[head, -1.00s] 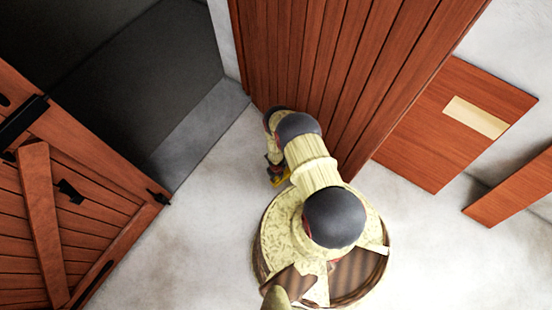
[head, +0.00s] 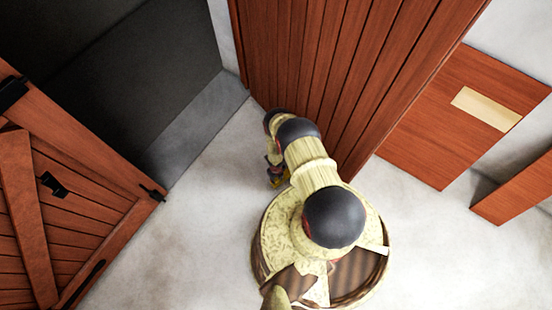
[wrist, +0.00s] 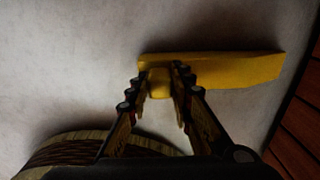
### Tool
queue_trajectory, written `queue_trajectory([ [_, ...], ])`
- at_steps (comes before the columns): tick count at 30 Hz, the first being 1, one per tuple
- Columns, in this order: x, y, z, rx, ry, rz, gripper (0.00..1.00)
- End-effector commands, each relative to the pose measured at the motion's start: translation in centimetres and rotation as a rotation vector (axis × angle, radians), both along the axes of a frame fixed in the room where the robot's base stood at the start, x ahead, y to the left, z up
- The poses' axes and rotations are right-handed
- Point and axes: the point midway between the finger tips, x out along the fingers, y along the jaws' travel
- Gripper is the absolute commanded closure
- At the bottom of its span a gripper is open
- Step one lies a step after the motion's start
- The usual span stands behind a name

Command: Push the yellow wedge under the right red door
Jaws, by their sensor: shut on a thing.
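The yellow wedge (wrist: 225,69) lies along the pale floor in the wrist view, with its long end pointing right. My gripper (wrist: 160,88) is shut on the raised yellow block at the wedge's left part. The right red door (wrist: 300,130) shows at the right edge of the wrist view; a strip of floor separates it from the wedge's tip. In the head view, the right red door (head: 320,70) stands at the top middle. My gripper (head: 277,173) is low beside its foot, mostly hidden by my arm, and only a speck of yellow shows there.
The left red door (head: 85,200) stands open at the left, beside a dark opening (head: 140,75) with a grey sill. A red-brown panel (head: 455,125) with a pale plate is at the right, and another brown board (head: 515,190) is near it. Floor is clear left of my arm.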

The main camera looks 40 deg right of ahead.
Motion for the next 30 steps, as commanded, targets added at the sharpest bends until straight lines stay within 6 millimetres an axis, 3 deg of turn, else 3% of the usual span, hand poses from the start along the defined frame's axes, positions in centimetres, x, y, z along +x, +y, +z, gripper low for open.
queue_trajectory([
  [3, -0.1, 0.0, -1.5, 0.000, 0.001, 0.001, 1.00],
  [18, 0.3, -4.4, -1.4, 0.000, -0.001, -0.002, 1.00],
  [30, 0.2, -5.5, -1.1, 0.000, 0.000, 0.000, 1.00],
])
